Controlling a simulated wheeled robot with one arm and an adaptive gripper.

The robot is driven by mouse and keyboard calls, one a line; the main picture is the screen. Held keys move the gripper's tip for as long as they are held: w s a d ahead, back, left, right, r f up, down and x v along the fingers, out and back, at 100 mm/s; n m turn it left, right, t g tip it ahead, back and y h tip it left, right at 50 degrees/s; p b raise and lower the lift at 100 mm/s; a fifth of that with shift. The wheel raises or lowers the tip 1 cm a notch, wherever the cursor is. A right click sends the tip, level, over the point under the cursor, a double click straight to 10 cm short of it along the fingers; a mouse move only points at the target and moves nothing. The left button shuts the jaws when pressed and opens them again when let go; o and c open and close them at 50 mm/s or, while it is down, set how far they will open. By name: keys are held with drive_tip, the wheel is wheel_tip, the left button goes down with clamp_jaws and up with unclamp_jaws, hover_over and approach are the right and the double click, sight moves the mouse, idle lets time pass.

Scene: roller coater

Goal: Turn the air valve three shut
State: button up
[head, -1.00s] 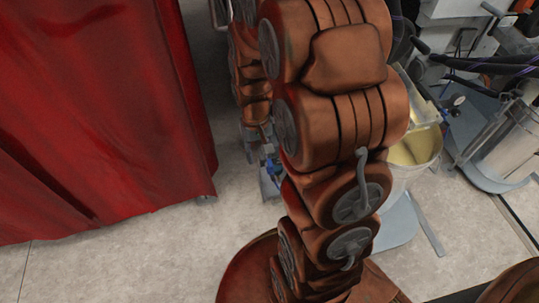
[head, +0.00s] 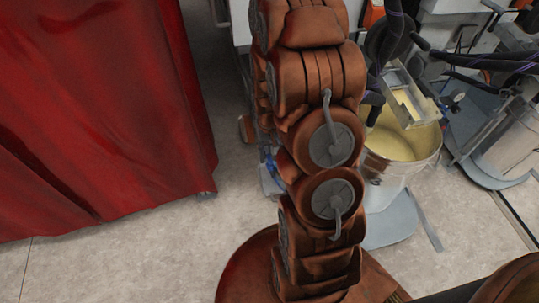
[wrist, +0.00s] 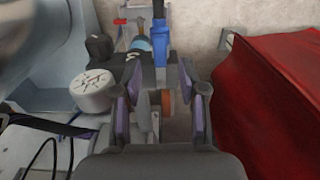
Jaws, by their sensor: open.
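In the wrist view my gripper (wrist: 161,104) is open, with its two purple-padded fingers apart. A bright blue upright part (wrist: 160,45), which looks like a valve handle, stands beyond the gap between the fingers. A small copper-brown piece (wrist: 168,105) shows between the fingers; I cannot tell whether it touches them. A light round knob (wrist: 93,90) with dark marks sits just left of the left finger. Which part is air valve three I cannot tell. In the head view my arm hides the gripper and most fittings; a bit of blue (head: 267,160) shows beside it.
A red curtain (head: 95,110) hangs at left in the head view and at right in the wrist view (wrist: 275,100). A bucket (head: 400,145) with yellowish contents stands right of my arm. Hoses and machinery fill the upper right. Pale floor (head: 130,250) is clear in front.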

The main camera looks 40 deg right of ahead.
sight(269, 158)
wheel_tip(269, 158, down, 3)
drive_tip(key=shift+f+b, duration=0.15)
drive_tip(key=shift+b, duration=0.15)
clamp_jaws()
idle(0.5)
